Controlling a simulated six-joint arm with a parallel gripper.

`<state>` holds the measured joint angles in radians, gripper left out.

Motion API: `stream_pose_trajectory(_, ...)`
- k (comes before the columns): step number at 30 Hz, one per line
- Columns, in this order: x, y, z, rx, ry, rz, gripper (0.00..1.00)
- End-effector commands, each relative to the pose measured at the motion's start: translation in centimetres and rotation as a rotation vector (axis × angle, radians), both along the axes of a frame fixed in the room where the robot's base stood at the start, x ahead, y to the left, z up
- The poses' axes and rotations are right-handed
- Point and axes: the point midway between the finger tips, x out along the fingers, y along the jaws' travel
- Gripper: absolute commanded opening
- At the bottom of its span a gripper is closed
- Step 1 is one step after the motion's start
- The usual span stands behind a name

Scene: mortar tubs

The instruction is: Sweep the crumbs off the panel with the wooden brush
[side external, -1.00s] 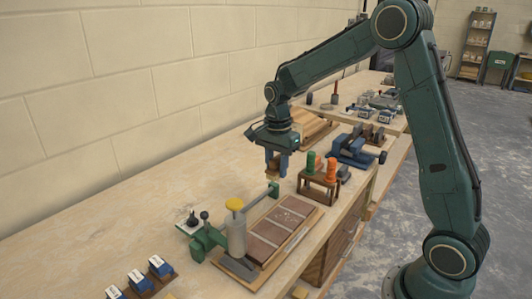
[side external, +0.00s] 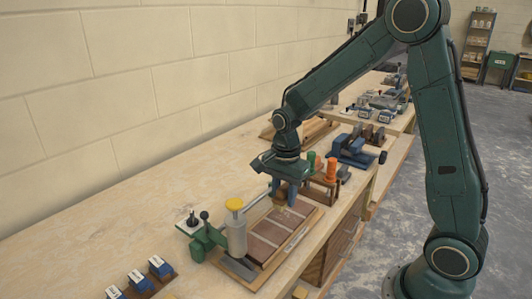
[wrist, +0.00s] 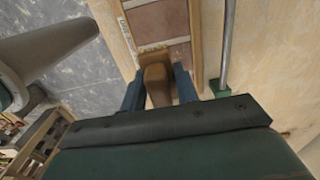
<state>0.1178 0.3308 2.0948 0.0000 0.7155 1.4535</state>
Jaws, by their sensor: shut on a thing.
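My gripper (side external: 284,197) is shut on the wooden brush (wrist: 157,82), whose brown handle sits between the two blue fingers in the wrist view. The brush is over or on the far part of the panel; I cannot tell whether the bristles touch. The panel also shows in the wrist view (wrist: 157,19). Small pale specks, likely crumbs, show near the brush in the side view but are too small to tell apart.
A green fixture with a grey cylinder (side external: 236,237) and yellow cap stands at the panel's left, with a rod along that side. A rack with green and orange handles (side external: 330,171) and a blue vise (side external: 352,148) stand behind. The bench at left is mostly clear.

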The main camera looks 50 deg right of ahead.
Motion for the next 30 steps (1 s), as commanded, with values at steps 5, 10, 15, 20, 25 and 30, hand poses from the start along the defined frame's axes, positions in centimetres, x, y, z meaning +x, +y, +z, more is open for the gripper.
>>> stream_pose_trajectory(5, 0.0, 0.0, -1.7, 0.0, 0.003, 0.0, 0.12)
stream_pose_trajectory(10, 0.0, 0.0, -3.2, 0.0, 0.003, 0.0, 0.12)
stream_pose_trajectory(15, 0.0, 0.0, -4.8, 0.0, 0.003, 0.0, 0.12)
stream_pose_trajectory(20, -0.1, 0.0, -6.7, 0.001, 0.005, 0.0, 0.12)
stream_pose_trajectory(25, 0.1, -1.6, -6.8, 0.0, -0.001, -0.004, 0.09)
stream_pose_trajectory(30, 0.0, -3.1, -7.0, 0.0, 0.001, -0.004, 0.09)
